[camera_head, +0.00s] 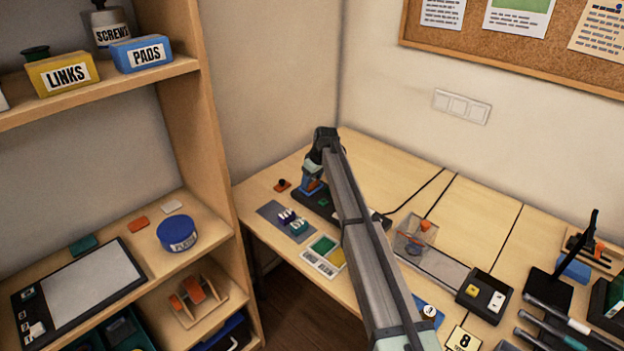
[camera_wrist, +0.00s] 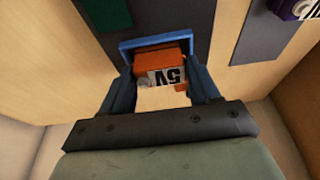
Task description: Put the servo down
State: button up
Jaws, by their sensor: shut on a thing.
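An orange servo (camera_wrist: 150,60) with a white label reading "5V", upside down in the wrist view, sits between the fingers of my gripper (camera_wrist: 162,82). My gripper is shut on it. A blue bar (camera_wrist: 155,42) crosses just past the servo; I cannot tell whether it is part of the fingers or a separate holder. In the head view my gripper (camera_head: 311,188) is low over the far left of the workbench, at the left end of a dark strip (camera_head: 322,208). The servo is mostly hidden there. I cannot tell whether it touches the surface.
A grey mat (camera_head: 271,209) with a purple block (camera_head: 287,215) and a green block (camera_head: 299,227) lies in front. A small orange piece (camera_head: 282,186) with a dark top lies left of my gripper. A clear box (camera_head: 415,238) stands right of my arm. The shelf unit (camera_head: 205,130) rises at left.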

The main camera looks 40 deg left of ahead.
jog(key=shift+f, duration=0.1)
jog(key=o, duration=1.1)
jog(key=shift+c, duration=0.2)
jog(key=v, duration=1.2)
